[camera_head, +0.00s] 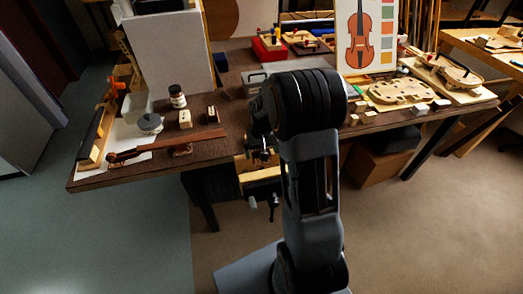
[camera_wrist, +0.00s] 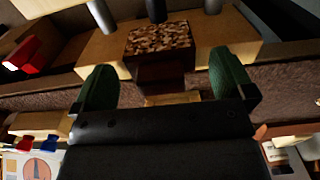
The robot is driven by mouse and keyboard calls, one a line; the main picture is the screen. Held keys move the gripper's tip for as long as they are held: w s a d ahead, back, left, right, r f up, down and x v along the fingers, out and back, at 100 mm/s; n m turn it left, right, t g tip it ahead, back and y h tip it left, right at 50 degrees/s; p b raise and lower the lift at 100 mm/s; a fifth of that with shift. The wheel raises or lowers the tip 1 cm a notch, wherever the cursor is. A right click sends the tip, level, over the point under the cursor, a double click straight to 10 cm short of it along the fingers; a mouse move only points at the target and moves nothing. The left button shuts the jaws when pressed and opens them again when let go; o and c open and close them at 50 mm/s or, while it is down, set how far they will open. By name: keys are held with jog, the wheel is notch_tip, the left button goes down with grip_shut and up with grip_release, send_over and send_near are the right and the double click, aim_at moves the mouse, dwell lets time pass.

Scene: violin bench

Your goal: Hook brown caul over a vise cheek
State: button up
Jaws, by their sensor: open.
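In the wrist view my gripper (camera_wrist: 163,80) is open, with its green fingers on either side of the brown caul (camera_wrist: 161,73). Gaps show between both fingers and the caul. The caul has a speckled cork-like pad and a dark brown body. It lies across a pale wooden vise cheek (camera_wrist: 230,32), whose wood shows to its left and right. I cannot tell how fully it is hooked over. In the head view the vise (camera_head: 258,172) hangs at the bench's front edge. My arm hides part of it, and I cannot make out the caul there.
The dark bench top (camera_head: 225,145) carries a violin neck (camera_head: 165,146), a jar (camera_head: 178,97) and small blocks to the left. A violin plate (camera_head: 400,91) and small pale blocks lie to the right. Metal rods (camera_wrist: 102,15) stand beyond the caul.

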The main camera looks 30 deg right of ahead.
notch_tip(320, 180, up, 14)
jog(key=p, duration=0.1)
jog(key=shift+p, duration=0.35)
jog(key=shift+f, duration=0.15)
